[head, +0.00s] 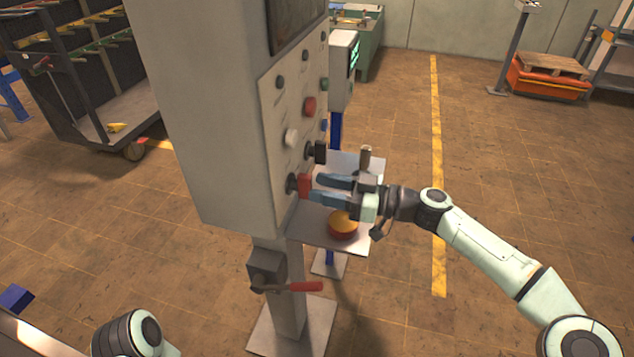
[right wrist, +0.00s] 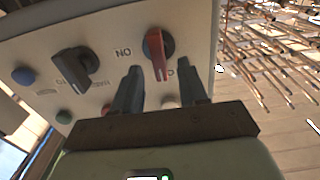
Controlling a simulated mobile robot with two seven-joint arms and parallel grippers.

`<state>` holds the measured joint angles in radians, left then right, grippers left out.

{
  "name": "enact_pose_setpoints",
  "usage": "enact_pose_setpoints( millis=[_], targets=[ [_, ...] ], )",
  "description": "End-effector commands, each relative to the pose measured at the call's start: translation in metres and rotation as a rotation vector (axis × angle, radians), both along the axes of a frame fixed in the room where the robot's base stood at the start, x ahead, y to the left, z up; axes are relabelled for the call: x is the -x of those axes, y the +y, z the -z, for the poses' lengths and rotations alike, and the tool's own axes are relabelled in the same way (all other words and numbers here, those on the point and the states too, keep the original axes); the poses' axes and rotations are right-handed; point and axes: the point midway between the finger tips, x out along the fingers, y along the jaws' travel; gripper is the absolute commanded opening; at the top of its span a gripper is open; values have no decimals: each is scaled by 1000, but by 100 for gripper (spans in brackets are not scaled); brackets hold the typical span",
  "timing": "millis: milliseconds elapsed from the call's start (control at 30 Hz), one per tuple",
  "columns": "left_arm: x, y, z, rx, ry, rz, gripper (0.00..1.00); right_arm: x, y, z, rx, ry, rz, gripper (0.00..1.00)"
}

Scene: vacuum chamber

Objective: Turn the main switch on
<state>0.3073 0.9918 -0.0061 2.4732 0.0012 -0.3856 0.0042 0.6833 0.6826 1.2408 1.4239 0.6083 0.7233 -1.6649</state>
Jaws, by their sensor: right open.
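A rotary switch with a red handle (head: 304,186) sits low on the front panel of the grey control cabinet (head: 205,130). In the right wrist view the red handle (right wrist: 157,52) points down the picture on its dark round base, with lettering beside it. My right gripper (head: 317,189) is open in front of this switch. In the wrist view its fingertips (right wrist: 158,75) are on either side of the handle's lower end, with gaps visible on both sides. My left gripper is not in view; only part of my left arm shows at the bottom left.
A black rotary knob (right wrist: 78,65) is beside the red one. Several buttons are on the panel. A shelf with a yellow-orange mushroom button (head: 344,224) lies just below my right gripper. A red-handled lever (head: 300,287) is on the post. Open floor lies to the right.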

Motion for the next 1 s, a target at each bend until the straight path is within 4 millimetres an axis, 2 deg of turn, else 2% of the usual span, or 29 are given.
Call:
enact_pose_setpoints(
  millis=[100, 200, 500, 567, 633, 667, 1000],
  targets=[
    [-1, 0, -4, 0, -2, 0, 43, -4, 13, -1, -1, 0, -1, 43],
    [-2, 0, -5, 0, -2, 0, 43, -6, 18, 0, 1, 0, 1, 43],
    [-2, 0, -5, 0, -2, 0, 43, -7, 20, 1, 1, 0, 2, 43],
    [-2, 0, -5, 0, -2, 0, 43, -7, 20, 1, 1, 1, 2, 26],
    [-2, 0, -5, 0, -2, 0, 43, -7, 20, 1, 1, 1, 2, 4],
    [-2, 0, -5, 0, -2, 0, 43, -7, 20, 1, 1, 1, 2, 0],
    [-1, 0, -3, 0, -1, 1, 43, -7, 19, 1, -7, 26, 2, 0]
  ],
)
